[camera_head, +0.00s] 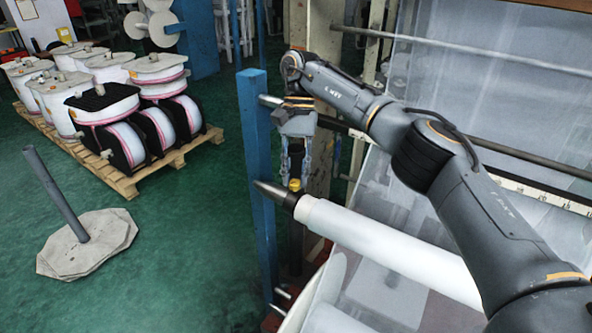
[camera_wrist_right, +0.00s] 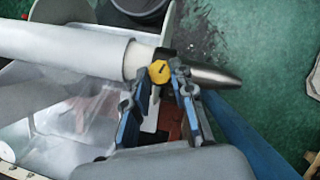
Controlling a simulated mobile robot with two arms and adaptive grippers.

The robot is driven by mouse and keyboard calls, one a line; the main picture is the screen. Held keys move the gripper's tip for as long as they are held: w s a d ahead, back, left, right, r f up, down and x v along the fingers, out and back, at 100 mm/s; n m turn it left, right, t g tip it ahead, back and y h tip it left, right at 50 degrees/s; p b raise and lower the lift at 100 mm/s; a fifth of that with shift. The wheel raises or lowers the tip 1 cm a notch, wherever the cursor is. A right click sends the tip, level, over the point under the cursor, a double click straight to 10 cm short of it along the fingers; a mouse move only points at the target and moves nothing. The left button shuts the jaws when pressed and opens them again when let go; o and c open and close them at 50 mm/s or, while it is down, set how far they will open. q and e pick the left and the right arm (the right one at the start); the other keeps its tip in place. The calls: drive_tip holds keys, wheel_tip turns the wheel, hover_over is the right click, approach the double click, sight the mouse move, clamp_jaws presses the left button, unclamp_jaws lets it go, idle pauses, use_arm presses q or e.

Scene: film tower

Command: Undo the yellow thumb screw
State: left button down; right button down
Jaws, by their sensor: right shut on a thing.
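The yellow thumb screw (camera_head: 294,185) sits on top of the dark collar at the tapered end of the shaft that carries the white roll (camera_head: 375,243). It also shows in the right wrist view as a yellow knob (camera_wrist_right: 158,71) on the dark collar, beside the steel tip (camera_wrist_right: 215,75). My right gripper (camera_head: 293,177) points down over the screw, with its blue-edged fingers on either side of it. It is shut on the screw; in the right wrist view the fingertips (camera_wrist_right: 166,72) are close to the knob and partly cover the collar. My left gripper is in neither view.
A blue upright post (camera_head: 257,160) stands just left of the shaft tip. A wooden pallet (camera_head: 122,184) with several white reels is at the far left. A grey pole on a flat base (camera_head: 95,243) stands on the green floor. Film and rods fill the right side.

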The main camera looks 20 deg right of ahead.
idle(0.4)
drive_tip(key=c, duration=1.1)
unclamp_jaws()
wheel_tip(320, 180, up, 10)
drive_tip(key=shift+f, duration=0.1)
